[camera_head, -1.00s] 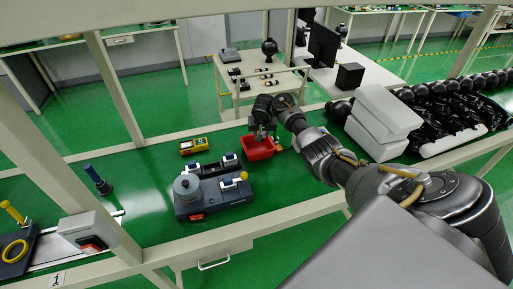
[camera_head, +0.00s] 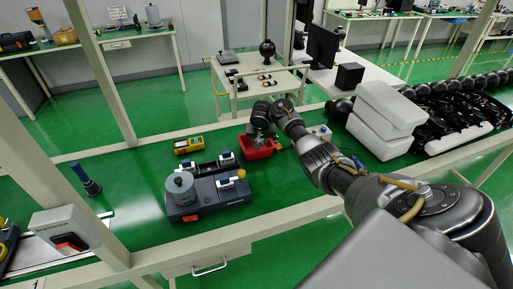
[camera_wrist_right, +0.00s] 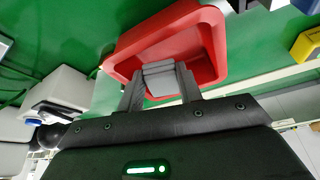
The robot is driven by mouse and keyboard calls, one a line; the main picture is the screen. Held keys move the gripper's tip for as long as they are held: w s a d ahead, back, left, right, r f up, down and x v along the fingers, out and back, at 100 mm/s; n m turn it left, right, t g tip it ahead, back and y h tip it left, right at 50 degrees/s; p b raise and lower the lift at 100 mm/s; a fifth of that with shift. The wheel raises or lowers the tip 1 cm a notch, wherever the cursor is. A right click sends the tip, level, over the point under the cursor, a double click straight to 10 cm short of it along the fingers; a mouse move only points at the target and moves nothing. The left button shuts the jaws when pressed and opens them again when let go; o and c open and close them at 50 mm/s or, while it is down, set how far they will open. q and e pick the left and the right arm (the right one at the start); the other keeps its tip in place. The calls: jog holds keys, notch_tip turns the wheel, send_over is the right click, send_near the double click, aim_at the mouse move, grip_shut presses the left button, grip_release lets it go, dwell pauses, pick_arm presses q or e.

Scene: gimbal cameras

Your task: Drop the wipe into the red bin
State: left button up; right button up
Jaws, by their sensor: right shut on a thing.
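The red bin (camera_head: 262,152) stands on the green worktop in the head view. My right gripper (camera_head: 262,137) is over it and hides part of its inside. In the right wrist view the red bin (camera_wrist_right: 214,40) lies right beyond the fingers of my right gripper (camera_wrist_right: 160,88). They are shut on a grey folded piece, which appears to be the wipe (camera_wrist_right: 158,72). The wipe is seen against the bin's opening; I cannot tell whether it touches the bin. In the head view the wipe is too small to make out. My left gripper is not in view.
A yellow device (camera_head: 188,146) and a grey-blue machine (camera_head: 205,193) stand left of the bin. White blocks (camera_head: 385,118) are stacked to the right. A frame post (camera_head: 45,165) rises at the left.

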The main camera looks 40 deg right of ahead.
jog(key=o, duration=1)
jog(key=shift+o, duration=0.2)
jog(key=p+v, duration=0.5)
jog(key=v, duration=0.5)
jog(key=shift+r, duration=0.35)
jog(key=shift+s, duration=0.15)
